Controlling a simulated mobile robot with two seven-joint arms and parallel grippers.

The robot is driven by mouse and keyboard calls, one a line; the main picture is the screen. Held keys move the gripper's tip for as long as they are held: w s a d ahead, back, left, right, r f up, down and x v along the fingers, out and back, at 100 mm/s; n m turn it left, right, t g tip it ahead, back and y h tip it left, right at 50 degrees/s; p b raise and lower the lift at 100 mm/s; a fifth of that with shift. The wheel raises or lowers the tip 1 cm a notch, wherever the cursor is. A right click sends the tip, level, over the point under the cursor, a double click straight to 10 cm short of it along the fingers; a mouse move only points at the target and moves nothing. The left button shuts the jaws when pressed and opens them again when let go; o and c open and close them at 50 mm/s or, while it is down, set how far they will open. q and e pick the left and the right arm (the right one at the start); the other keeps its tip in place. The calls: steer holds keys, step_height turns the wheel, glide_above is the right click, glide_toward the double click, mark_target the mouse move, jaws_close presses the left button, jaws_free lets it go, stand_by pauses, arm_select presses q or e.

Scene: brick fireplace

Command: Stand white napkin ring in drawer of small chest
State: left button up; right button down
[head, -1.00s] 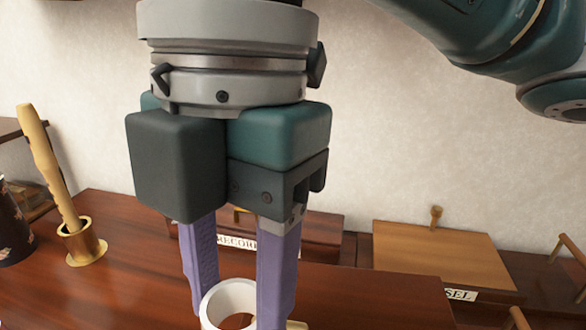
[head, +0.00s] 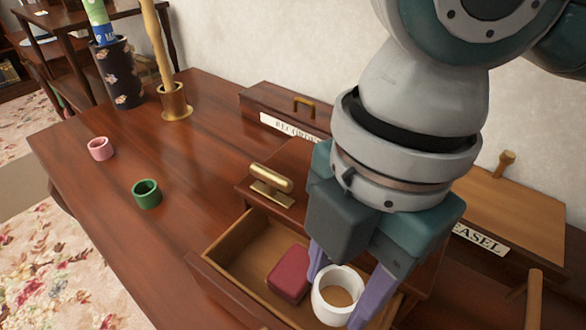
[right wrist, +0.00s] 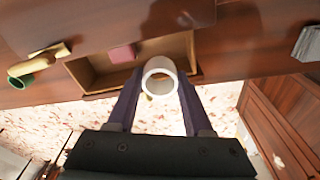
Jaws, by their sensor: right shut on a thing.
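The white napkin ring (head: 322,306) is pinched between the purple fingers of my right gripper (head: 345,290), its opening facing up. It also shows at the fingertips in the right wrist view (right wrist: 148,82). The small chest's drawer (head: 222,292) is pulled open. The ring overlaps the right part of the drawer in the head view; its exact height over the drawer floor is hard to tell. A dark red block (head: 288,275) lies inside the drawer, just left of the ring. My left gripper is not in view.
A brass-coloured handle-like piece (head: 272,183) lies on the chest top. A green ring (head: 147,195) and a pink ring (head: 100,149) stand on the table at left. A brass mortar (head: 175,103) and dark patterned vase (head: 118,75) stand farther back. A wooden easel box (head: 520,215) is at right.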

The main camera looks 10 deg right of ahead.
mark_target(350, 280)
step_height(350, 280, down, 8)
steer(key=shift+r+b, duration=0.2)
steer(key=shift+b, duration=0.55)
steer(key=shift+f, duration=0.15)
steer(key=c, duration=0.6)
jaws_free()
steer(key=shift+r, duration=0.35)
steer(key=r+p, duration=0.1)
steer(key=r, duration=0.2)
steer(key=d+r+p, duration=0.1)
steer(key=r, duration=0.3)
steer(key=r+p, duration=0.1)
steer(key=r, duration=0.3)
steer(key=shift+w+d, duration=0.15)
steer(key=shift+w, duration=0.15)
steer(key=shift+r, duration=0.3)
